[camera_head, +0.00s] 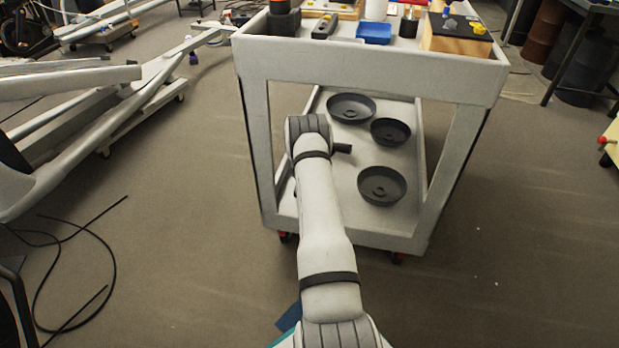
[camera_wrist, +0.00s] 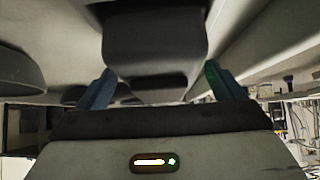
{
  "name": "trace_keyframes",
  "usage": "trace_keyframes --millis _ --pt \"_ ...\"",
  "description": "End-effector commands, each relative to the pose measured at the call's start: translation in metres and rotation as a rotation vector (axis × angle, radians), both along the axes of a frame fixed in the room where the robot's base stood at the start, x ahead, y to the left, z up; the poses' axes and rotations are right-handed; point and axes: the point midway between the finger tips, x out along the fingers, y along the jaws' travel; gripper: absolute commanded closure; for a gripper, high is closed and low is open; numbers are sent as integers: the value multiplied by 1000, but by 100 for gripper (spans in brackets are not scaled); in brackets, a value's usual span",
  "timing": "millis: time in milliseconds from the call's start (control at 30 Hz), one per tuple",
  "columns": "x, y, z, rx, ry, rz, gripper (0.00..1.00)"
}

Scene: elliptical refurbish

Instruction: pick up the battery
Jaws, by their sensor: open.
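A dark grey block (camera_wrist: 155,38), which looks like the battery, fills the upper middle of the wrist view and rests against the pale shelf surface. My gripper (camera_wrist: 159,70) is open, with one blue finger to the left of the block and one blue-green finger to its right. Whether the fingers touch the block cannot be told. In the head view my arm reaches over the cart's lower shelf (camera_head: 335,200). My own wrist hides the block there, and the fingers are not clearly seen.
Dark round bowls (camera_head: 382,186) stand on the lower shelf right of my arm; one bowl (camera_wrist: 18,70) shows at the left of the wrist view. The cart's upper tray (camera_head: 375,65) overhangs the shelf and carries tools and a blue bin (camera_head: 374,33). Cart legs bound both sides.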

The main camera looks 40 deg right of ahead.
Motion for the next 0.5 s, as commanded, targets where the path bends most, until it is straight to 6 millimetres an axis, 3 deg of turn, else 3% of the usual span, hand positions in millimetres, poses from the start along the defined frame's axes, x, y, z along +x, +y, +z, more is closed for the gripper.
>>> trace_keyframes --millis 67,500 --pt "0 0 0 0 0 0 12" --pt "1 1 0 0 0 1 48"
